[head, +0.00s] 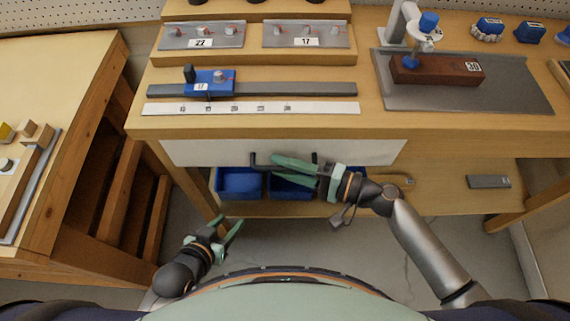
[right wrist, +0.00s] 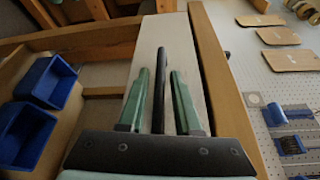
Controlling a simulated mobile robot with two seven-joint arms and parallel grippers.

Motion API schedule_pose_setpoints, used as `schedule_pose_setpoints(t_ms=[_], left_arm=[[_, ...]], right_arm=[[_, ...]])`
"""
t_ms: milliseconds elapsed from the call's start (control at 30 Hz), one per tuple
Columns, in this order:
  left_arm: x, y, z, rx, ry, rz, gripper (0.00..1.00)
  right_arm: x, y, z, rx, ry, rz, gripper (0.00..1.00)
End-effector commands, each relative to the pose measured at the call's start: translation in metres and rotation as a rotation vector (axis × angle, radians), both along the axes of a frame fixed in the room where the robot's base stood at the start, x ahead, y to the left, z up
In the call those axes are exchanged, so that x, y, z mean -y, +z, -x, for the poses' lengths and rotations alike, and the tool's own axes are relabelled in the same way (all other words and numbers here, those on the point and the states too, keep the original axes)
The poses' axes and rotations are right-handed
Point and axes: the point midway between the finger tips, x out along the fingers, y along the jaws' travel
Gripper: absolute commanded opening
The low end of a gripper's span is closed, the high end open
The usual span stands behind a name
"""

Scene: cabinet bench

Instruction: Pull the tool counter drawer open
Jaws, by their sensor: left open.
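The tool counter drawer has a pale front panel (head: 370,152) under the counter's front edge and looks shut. Its black bar handle (head: 262,166) is partly hidden behind my right gripper. My right gripper (head: 285,164) is at the handle. In the right wrist view, the green fingers of my right gripper (right wrist: 160,95) stand apart on either side of the black handle bar (right wrist: 160,70), with a gap visible on each side. My left gripper (head: 228,230) is open and empty, low in front of the bench, away from the drawer.
Blue bins (head: 240,183) stand on the lower shelf below the drawer. The countertop holds a grey rail with a blue block (head: 215,82) and a brown block (head: 437,70) on a grey plate. Another wooden table (head: 60,75) stands at left.

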Motion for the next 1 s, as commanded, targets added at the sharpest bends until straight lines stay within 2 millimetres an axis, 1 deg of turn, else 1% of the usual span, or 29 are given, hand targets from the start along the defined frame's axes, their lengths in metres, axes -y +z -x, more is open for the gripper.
schedule_pose_setpoints(t_ms=[33,267,1000], left_arm=[[0.0003,0.0006,-0.0003,0.002,0.0,0.001,0.5],[0.0004,0.0013,-0.0008,0.003,0.0,0.001,0.5],[0.0004,0.0017,-0.0011,0.003,0.002,0.002,0.5]], right_arm=[[0.0002,0.0,0.0001,0.0,0.0,0.0,0.26],[0.0004,0.0,0.0001,0.0,0.0,0.0,0.0],[0.0005,-0.0001,0.0001,0.0,0.0,0.0,0.0]])
